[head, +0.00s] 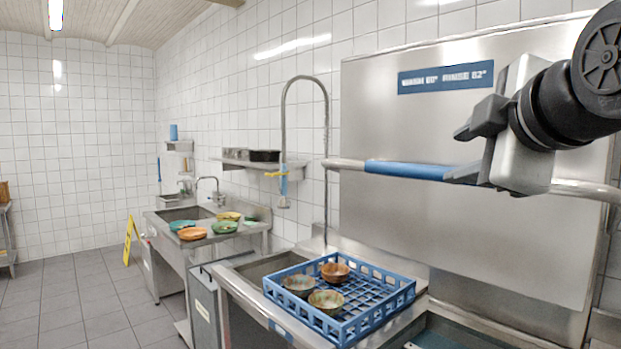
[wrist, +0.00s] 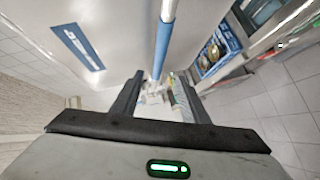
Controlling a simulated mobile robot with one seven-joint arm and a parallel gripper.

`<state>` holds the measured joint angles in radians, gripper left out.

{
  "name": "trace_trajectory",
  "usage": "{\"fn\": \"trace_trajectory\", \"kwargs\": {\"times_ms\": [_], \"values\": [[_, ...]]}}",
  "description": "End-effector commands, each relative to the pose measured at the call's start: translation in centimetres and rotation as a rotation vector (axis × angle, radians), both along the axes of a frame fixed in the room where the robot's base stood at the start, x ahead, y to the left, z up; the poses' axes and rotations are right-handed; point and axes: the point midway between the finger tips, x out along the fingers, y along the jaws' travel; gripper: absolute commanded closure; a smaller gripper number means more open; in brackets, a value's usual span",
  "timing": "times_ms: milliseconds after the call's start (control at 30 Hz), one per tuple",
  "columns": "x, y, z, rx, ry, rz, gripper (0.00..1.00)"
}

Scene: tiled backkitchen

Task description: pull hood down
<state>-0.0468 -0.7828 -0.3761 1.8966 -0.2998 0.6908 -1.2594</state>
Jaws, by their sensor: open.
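The hood is a large steel panel (head: 420,130) with a blue wash and rinse sign (head: 445,77). A steel bar handle with a blue grip (head: 405,169) runs across its front. In the wrist view the blue handle (wrist: 164,45) runs from the top edge down toward the space between the fingertips. My gripper (head: 462,153) is open at the right part of the blue grip, one finger above and one near bar level. The fingers also show in the wrist view (wrist: 160,78). I cannot tell whether they touch the bar.
A blue rack (head: 385,300) with three bowls stands on the steel counter at lower centre. A tall spray hose (head: 326,130) rises left of the hood. A sink table (head: 255,226) with several coloured dishes and a yellow floor sign (head: 128,240) are farther left.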

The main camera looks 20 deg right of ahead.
Motion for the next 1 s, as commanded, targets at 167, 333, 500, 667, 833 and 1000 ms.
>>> {"fn": "trace_trajectory", "kwargs": {"times_ms": [167,333,500,667,833,1000], "values": [[3.4,-1.0,-1.1,0.002,0.008,0.002,0.59],[6.8,-2.3,-2.2,0.004,0.007,0.001,0.59],[10.1,-3.4,-3.3,0.004,0.007,0.002,0.59],[12.6,-4.3,-4.1,0.006,0.005,0.001,0.59],[14.0,-4.9,-4.5,0.005,0.003,0.001,0.59],[14.4,-5.1,-4.7,0.004,0.002,0.000,0.59]]}}
